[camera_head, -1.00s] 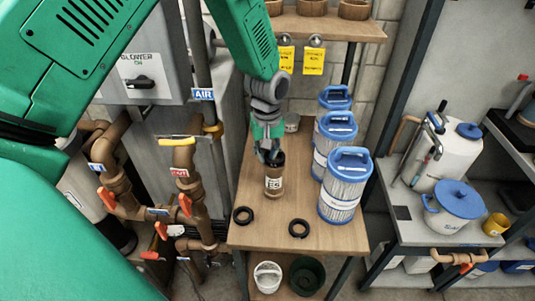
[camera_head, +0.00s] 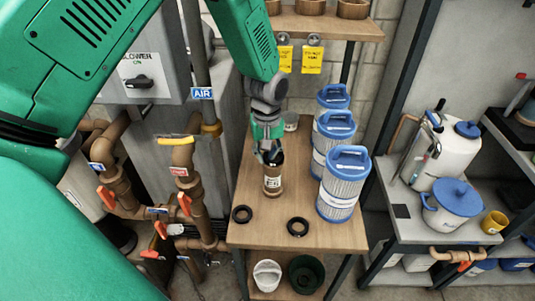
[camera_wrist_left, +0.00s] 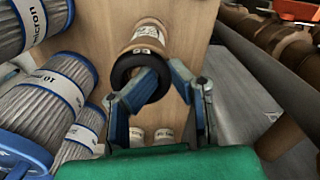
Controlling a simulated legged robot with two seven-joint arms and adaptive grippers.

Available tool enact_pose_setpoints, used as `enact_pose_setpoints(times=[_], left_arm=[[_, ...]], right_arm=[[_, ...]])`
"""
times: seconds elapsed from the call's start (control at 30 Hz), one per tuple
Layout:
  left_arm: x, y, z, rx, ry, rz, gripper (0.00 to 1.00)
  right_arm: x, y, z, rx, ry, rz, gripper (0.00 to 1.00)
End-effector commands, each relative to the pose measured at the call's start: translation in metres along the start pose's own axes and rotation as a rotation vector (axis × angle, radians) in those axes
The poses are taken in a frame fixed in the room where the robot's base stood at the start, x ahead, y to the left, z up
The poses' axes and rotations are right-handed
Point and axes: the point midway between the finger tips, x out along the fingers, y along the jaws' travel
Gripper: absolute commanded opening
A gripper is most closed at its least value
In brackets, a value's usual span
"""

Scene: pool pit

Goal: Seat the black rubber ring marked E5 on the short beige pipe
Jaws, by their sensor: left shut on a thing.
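The short beige pipe (camera_head: 273,183), with a white label, stands upright on the wooden table; it also shows in the left wrist view (camera_wrist_left: 150,31). A black rubber ring (camera_wrist_left: 120,73) is at the pipe's top end, in the fingers of my left gripper (camera_wrist_left: 157,75). One finger reaches into the ring's opening and the other is at its outer side. In the head view my left gripper (camera_head: 270,157) is directly over the pipe and partly hides the ring. I cannot tell how far the ring is down on the pipe. My right gripper is not in view.
Two more black rings (camera_head: 242,214) (camera_head: 297,227) lie on the table (camera_head: 262,236) near its front edge. Several blue-capped filter cartridges (camera_head: 342,195) stand right of the pipe. Valved brown pipework (camera_head: 192,190) stands left of the table.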

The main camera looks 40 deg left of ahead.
Motion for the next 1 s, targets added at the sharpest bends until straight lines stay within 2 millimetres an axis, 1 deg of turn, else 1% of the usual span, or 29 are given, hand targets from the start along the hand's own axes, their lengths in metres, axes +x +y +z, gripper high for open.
enact_pose_setpoints(times=[0.03,0.37,0.4,0.43,0.47,0.7,0.8,1.0], left_arm=[[0.0074,-0.0061,0.0046,0.000,-0.013,-0.016,0.00],[0.0102,-0.0075,0.0033,-0.001,-0.014,-0.015,0.00],[0.0102,-0.0076,0.0033,-0.001,-0.014,-0.015,0.30],[0.0101,-0.0076,0.0032,-0.001,-0.014,-0.015,0.41],[0.0099,-0.0075,0.0031,-0.001,-0.014,-0.015,0.49],[0.0069,-0.0058,0.0033,-0.001,-0.008,-0.010,0.49],[0.0061,-0.0054,0.0030,-0.001,-0.006,-0.008,0.78],[0.0053,-0.0041,0.0026,-0.001,-0.004,-0.007,0.78]], right_arm=[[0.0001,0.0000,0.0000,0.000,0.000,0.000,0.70],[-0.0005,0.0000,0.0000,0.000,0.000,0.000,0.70],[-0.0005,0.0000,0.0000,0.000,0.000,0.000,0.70],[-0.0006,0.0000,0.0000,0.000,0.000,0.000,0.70],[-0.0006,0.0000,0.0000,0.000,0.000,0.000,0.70],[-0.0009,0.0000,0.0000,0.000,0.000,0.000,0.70],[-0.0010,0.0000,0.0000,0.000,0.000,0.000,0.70],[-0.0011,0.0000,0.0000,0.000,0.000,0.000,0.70]])
